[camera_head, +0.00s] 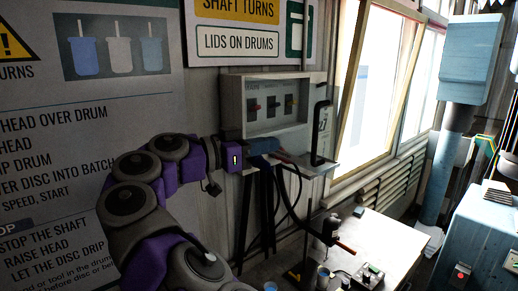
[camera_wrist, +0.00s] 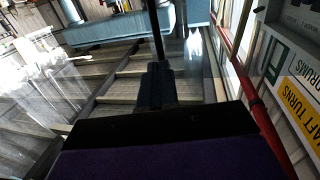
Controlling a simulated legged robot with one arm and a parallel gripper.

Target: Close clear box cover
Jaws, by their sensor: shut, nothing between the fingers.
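A grey wall box (camera_head: 262,127) holds several small switches, one of them red. Its clear cover (camera_head: 322,150) stands open at the box's right side, swung out from the wall, with a dark upright handle (camera_head: 316,132). My gripper (camera_head: 272,147) is just below the box's lower edge, left of the cover, and points right. In the wrist view my gripper (camera_wrist: 156,78) shows as dark fingers, shut and empty. A dark bar (camera_wrist: 156,30) stands beyond the fingertips; I cannot tell whether they touch it. The cover is hard to make out there.
Below right is a workbench (camera_head: 378,240) with a stand, cups and a small control box (camera_head: 368,275). Dark cables (camera_head: 243,215) hang under the wall box. A window (camera_head: 375,85) is to the right. Signs cover the wall at left and above.

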